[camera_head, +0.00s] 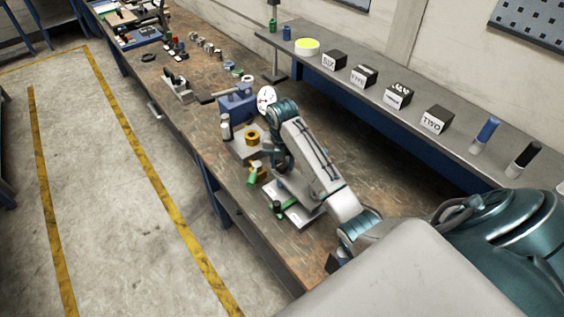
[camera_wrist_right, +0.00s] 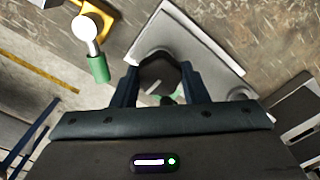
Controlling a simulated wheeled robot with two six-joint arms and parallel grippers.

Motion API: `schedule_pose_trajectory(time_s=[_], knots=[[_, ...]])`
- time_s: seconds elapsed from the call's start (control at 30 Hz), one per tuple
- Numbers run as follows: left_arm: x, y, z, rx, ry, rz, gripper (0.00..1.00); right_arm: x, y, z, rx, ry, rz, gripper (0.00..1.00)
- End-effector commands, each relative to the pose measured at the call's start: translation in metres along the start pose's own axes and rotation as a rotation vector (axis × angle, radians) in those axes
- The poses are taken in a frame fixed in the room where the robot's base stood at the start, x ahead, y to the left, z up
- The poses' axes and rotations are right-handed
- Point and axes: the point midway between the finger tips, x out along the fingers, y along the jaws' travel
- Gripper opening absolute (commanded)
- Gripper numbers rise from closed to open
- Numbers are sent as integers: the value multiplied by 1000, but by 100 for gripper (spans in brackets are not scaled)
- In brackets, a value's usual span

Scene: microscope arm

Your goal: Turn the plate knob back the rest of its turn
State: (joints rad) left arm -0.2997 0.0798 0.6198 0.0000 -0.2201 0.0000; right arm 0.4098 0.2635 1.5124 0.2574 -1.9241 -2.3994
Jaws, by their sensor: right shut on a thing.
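The plate knob (camera_wrist_right: 158,74) is a dark round knob with a pale line on its top, seen in the right wrist view. It sits on a pale grey plate (camera_wrist_right: 196,42) with a lighter rim. My right gripper (camera_wrist_right: 159,80) has one finger on each side of the knob and is shut on it. In the head view the plate (camera_head: 302,217) lies on the bench below my right arm. My right gripper (camera_head: 281,184) is low over the plate there, and the knob is hidden. My left gripper is not in view.
A green-handled piece with a white round end (camera_wrist_right: 87,30) lies beside the plate. A grey stand with a brass-coloured ring (camera_head: 252,138) and a blue block (camera_head: 237,103) are farther along the bench. A shelf (camera_head: 452,147) with labelled black blocks runs behind.

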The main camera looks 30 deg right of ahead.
Motion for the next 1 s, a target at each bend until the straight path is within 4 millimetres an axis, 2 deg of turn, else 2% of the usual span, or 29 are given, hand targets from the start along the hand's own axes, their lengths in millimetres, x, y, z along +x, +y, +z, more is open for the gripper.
schedule_pose_trajectory(time_s=[0.03, 0.67, 0.7, 0.8, 1.0], knots=[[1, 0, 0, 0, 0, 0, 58, 5, -1, -3, -15, 10, -6, 17], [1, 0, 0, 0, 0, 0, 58, 4, -1, -2, -68, 9, -5, 17], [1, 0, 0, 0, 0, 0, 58, 4, -1, -2, -68, 9, -5, 42], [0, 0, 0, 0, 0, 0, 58, 4, -1, -2, -67, 7, -4, 62], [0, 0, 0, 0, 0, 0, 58, 2, 0, -1, -67, 3, -2, 62]])
